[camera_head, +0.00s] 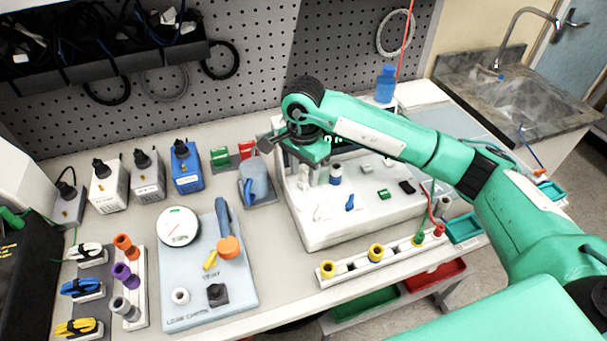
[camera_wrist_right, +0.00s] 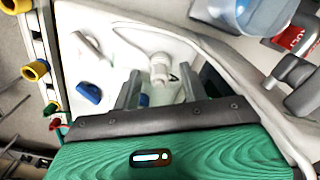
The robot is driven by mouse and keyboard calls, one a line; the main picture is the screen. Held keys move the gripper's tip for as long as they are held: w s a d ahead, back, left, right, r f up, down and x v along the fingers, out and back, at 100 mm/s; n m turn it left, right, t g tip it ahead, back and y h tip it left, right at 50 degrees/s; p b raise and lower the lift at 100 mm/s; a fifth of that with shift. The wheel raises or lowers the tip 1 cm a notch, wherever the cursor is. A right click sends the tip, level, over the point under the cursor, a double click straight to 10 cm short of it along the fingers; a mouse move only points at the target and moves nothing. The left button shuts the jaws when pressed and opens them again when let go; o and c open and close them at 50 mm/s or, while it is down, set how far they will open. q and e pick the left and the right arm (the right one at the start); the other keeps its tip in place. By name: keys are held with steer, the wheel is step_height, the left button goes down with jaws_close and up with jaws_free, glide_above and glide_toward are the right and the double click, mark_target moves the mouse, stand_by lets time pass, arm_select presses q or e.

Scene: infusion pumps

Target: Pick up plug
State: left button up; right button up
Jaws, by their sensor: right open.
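My right gripper (camera_head: 318,172) is open and points down over the raised white panel (camera_head: 345,230) at the middle of the bench. In the right wrist view its two grey fingers (camera_wrist_right: 160,92) stand apart. A white plug-like fitting (camera_wrist_right: 159,68) with a pale tube shows just beyond the gap between them, on the white panel. I cannot tell whether the fingers touch it. A small pale and bluish part shows low between the fingers, too unclear to name. In the head view the gripper and wrist hide much of the panel's back left. My left gripper is not in view.
A blue lever (camera_head: 350,202) sits on the panel. A rail with yellow rings (camera_head: 376,252) runs along its front. A grey jug (camera_head: 256,182) stands left of it. A leak-tester board (camera_head: 207,270) and several plug-topped boxes (camera_head: 186,168) are further left. A pegboard closes the back.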

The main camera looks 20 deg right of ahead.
steer(key=shift+c, duration=0.2)
jaws_close()
steer(key=shift+r, duration=0.15)
